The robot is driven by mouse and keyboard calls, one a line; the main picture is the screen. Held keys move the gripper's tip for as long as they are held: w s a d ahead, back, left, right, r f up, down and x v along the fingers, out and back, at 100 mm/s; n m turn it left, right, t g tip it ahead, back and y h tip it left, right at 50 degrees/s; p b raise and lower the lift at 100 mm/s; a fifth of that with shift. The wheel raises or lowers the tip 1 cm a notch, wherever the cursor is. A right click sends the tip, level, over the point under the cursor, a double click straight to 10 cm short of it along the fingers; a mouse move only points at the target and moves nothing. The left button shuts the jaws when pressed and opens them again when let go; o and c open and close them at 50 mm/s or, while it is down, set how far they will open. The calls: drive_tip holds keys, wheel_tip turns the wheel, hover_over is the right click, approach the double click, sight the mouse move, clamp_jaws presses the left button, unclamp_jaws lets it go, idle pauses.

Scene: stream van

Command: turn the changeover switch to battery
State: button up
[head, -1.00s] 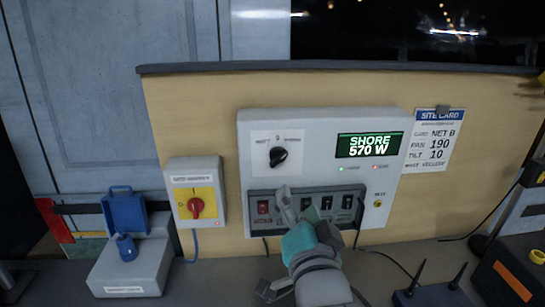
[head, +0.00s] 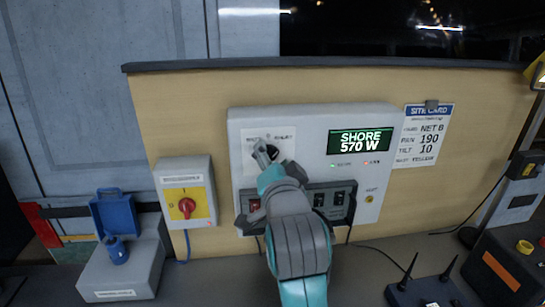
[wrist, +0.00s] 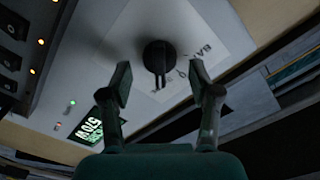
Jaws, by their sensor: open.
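The changeover switch is a black rotary knob on a white label plate, on the upper left of a light grey panel (head: 300,118). In the wrist view the black knob (wrist: 158,57) lies between and a little beyond the fingertips of my gripper (wrist: 162,80). My gripper (head: 265,155) is open, with a finger on either side of the knob and gaps showing. In the head view my gripper hides most of the knob and part of the label. The panel's display (head: 361,142) reads SHORE 570 W.
A red rotary switch on a yellow plate (head: 200,200) is left of the panel. Rocker switches (head: 338,198) sit below my gripper. A blue plug (head: 116,250) on a grey box stands at left. A router with antennas (head: 425,292) and a dark case are at right.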

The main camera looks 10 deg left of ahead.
drive_tip(key=shift+w+a, duration=0.1)
drive_tip(key=shift+w, duration=0.3)
drive_tip(key=c, duration=1.1)
drive_tip(key=shift+c, duration=0.2)
